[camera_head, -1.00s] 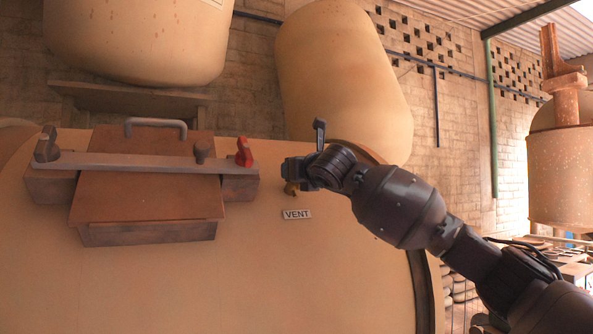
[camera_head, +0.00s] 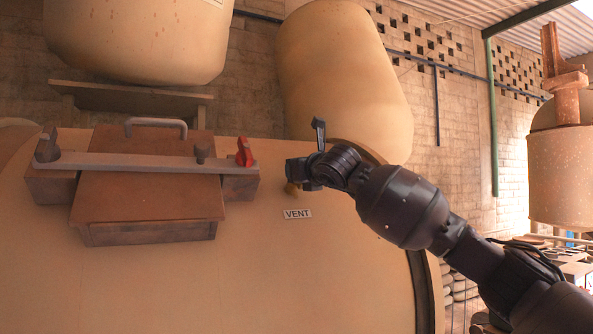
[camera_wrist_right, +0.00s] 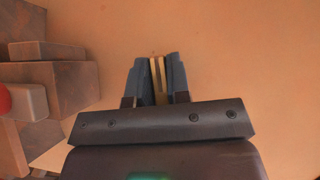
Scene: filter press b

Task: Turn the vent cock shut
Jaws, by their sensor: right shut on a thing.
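The vent cock (camera_head: 291,188) is a small brass fitting on the tan vessel, just above the white VENT label (camera_head: 297,214). In the head view my right gripper (camera_head: 291,172) covers most of it. In the right wrist view the brass handle (camera_wrist_right: 158,80) stands between the two blue-grey fingers of my right gripper (camera_wrist_right: 157,78), which are shut on it. The cock's body and the handle's exact angle are hidden by the gripper. My left gripper is not in view.
A rusty hatch (camera_head: 150,200) with a clamp bar (camera_head: 130,163) and a red knob (camera_head: 244,152) sits to the left of the cock. Its block shows close by at the left of the wrist view. The vessel face (camera_head: 300,280) below the label is clear.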

